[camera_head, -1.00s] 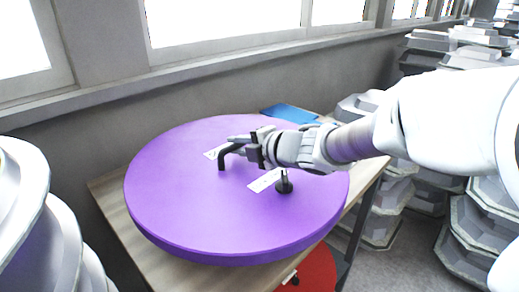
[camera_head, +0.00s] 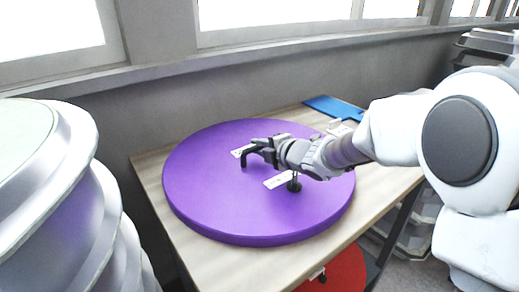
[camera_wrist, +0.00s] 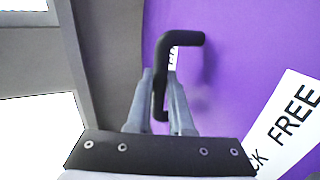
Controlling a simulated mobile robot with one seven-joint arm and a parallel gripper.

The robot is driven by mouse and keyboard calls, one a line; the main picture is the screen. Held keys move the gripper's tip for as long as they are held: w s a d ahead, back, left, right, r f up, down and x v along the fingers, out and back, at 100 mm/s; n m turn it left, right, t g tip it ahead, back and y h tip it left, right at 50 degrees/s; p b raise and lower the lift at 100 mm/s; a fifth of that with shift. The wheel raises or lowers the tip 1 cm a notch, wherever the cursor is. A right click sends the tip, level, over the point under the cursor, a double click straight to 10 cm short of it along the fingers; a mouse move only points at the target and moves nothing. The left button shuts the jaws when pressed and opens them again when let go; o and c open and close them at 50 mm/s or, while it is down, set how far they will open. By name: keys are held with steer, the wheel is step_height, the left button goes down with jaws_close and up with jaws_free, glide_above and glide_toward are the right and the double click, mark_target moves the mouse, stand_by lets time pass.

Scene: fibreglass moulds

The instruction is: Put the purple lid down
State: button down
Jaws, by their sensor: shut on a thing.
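The purple lid (camera_head: 230,205) is a large round disc with a black handle (camera_head: 246,158) and white labels on its top. It lies level over the wooden table (camera_head: 290,262); I cannot tell whether its underside touches the tabletop. My gripper (camera_head: 262,150) is above the lid and shut on the black handle. In the wrist view the two grey fingers of my gripper (camera_wrist: 160,98) close around the handle (camera_wrist: 185,40), with the purple surface (camera_wrist: 225,80) behind. A black knob (camera_head: 294,186) stands on the lid beside my arm.
A blue flat thing (camera_head: 333,107) lies at the table's back right. A red round thing (camera_head: 345,272) is below the table edge. Stacked pale moulds (camera_head: 75,190) stand close on the left. A wall with windows runs behind.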

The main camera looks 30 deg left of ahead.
steer(key=shift+r, duration=0.1)
steer(key=c, duration=0.8)
jaws_free()
steer(key=p+v, duration=0.1)
steer(key=v, duration=1.1)
